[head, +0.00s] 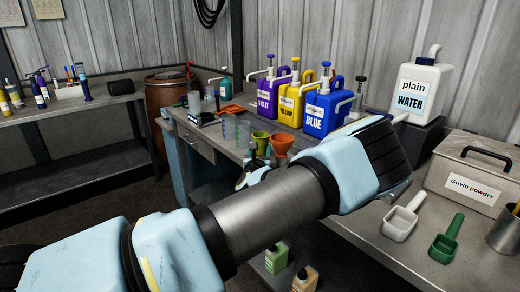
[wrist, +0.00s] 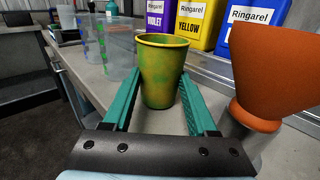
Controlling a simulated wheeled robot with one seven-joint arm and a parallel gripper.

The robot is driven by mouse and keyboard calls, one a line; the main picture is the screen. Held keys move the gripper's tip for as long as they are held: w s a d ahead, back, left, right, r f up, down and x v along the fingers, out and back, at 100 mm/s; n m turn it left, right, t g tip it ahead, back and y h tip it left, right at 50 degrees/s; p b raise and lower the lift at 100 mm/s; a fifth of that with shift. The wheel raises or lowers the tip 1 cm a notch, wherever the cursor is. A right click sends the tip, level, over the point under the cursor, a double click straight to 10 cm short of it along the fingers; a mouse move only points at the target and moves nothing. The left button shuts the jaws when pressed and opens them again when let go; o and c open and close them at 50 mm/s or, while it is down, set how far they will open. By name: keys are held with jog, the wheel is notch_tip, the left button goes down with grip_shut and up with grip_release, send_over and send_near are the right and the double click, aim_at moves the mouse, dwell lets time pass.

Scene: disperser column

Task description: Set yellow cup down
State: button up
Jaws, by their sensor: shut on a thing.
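The yellow cup (wrist: 161,75), mottled with green, stands upright between the two green fingers of my gripper (wrist: 158,100) in the wrist view. My gripper is shut on it. The cup also shows in the head view (head: 261,140), at the bench's edge beside the orange funnel. In the head view my gripper (head: 256,165) is small and partly hidden behind my arm. The cup's base is near the grey bench top (wrist: 215,99); I cannot tell whether it touches.
An orange funnel (wrist: 273,70) stands close on the right. Clear measuring cups (wrist: 117,50) stand on the left. Purple, yellow and blue pump jugs (head: 327,105) line the back. A white water jug (head: 416,90) and a grey box (head: 468,172) are farther right.

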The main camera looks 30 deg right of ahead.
jog(key=shift+f+b, duration=0.35)
jog(key=shift+b, duration=0.05)
jog(key=shift+f, duration=0.1)
